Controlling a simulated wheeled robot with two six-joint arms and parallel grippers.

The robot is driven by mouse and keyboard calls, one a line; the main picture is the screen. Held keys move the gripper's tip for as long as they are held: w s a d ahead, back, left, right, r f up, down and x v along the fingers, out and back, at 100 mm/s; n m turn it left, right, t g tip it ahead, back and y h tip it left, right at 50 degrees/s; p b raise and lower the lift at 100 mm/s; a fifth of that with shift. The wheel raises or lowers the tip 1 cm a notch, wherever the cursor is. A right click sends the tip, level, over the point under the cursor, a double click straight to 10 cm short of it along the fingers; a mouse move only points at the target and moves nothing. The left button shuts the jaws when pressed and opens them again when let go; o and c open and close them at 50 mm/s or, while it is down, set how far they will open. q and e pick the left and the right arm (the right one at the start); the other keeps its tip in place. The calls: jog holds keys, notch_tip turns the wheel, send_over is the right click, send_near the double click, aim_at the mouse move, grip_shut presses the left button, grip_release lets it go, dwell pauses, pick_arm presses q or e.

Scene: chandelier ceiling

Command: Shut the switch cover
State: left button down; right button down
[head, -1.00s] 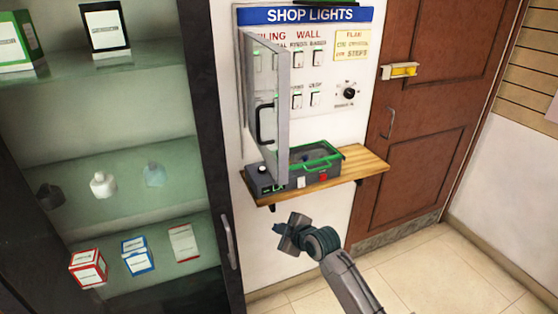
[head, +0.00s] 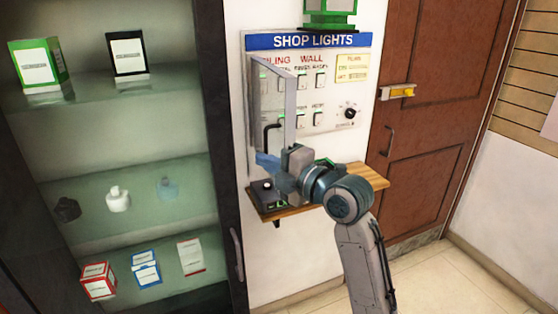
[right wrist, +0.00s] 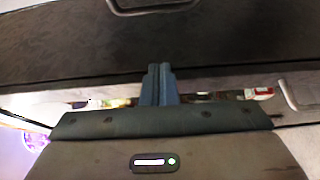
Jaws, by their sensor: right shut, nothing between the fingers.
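The switch cover (head: 274,88) is a grey panel with a black handle (head: 268,136). It stands swung open at the left of the white switch panel (head: 340,120) under the blue SHOP LIGHTS sign (head: 312,40). My right gripper (head: 264,162) is shut and empty, its blue fingertips pointing left in front of the cover's lower part. I cannot tell whether they touch it. In the right wrist view the closed fingers (right wrist: 159,84) point at a dark surface with a handle; which thing that is, I cannot tell. My left gripper is out of view.
A wooden shelf (head: 372,182) under the panel bears a dark box (head: 264,198), mostly hidden by my right gripper. A cabinet (head: 228,150) with bottles and boxes stands close on the left. A brown door (head: 425,120) is on the right. The floor is clear.

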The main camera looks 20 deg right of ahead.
aim_at(267, 151)
jog(key=w+p, duration=0.1)
jog(key=w+d+p, duration=0.1)
jog(key=w, duration=0.1)
jog(key=w+p, duration=0.2)
jog(key=shift+w+d+f, duration=0.1)
jog(key=shift+w+d, duration=0.05)
jog(key=shift+d, duration=0.2)
dwell(0.4)
